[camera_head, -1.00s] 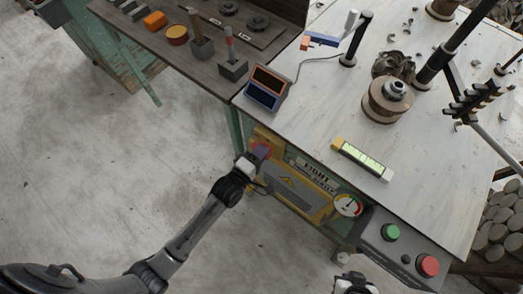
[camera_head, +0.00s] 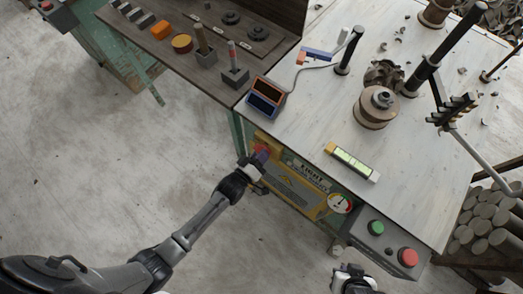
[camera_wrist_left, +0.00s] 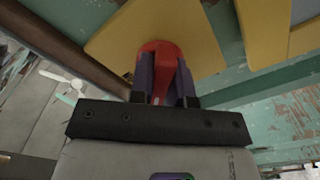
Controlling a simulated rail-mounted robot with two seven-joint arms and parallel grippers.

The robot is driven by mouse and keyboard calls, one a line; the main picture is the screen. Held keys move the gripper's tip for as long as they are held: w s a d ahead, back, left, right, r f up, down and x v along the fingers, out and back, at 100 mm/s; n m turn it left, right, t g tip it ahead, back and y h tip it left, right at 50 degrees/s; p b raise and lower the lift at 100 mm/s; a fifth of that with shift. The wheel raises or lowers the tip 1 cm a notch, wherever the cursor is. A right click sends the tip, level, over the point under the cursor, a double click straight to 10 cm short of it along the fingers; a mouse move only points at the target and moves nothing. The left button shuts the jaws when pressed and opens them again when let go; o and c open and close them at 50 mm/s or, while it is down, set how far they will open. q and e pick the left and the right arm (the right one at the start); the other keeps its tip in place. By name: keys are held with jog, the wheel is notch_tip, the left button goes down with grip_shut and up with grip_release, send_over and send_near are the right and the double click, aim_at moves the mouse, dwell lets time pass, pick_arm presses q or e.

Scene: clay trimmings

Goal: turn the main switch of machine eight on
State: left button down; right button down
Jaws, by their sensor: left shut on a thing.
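The red main switch (camera_head: 261,148) sits on a yellow plate at the left end of the machine's front, beside the sign reading "EIGHT" (camera_head: 312,171). My left gripper (camera_head: 259,158) is at the switch, coming from the front left. In the left wrist view the red switch handle (camera_wrist_left: 160,48) stands between the two fingers of my left gripper (camera_wrist_left: 166,80), which are shut on it. The fingers hide part of the handle. My right gripper (camera_head: 352,278) shows only in part at the bottom edge, away from the machine; its fingers are unclear.
A round gauge (camera_head: 340,203) and a box with green (camera_head: 376,228) and red (camera_head: 408,257) buttons are right of the switch. The floor at left is clear.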

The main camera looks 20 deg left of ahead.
pick_arm(q)
jog(key=m+p, duration=0.1)
jog(key=m, duration=0.1)
jog(key=shift+r+m, duration=0.15)
jog(key=shift+m, duration=0.25)
jog(key=m+p, duration=0.1)
jog(key=m, duration=0.2)
jog(key=shift+m+p, duration=0.55)
jog(key=shift+m, duration=0.95)
jog(key=c, duration=1.1)
grip_release()
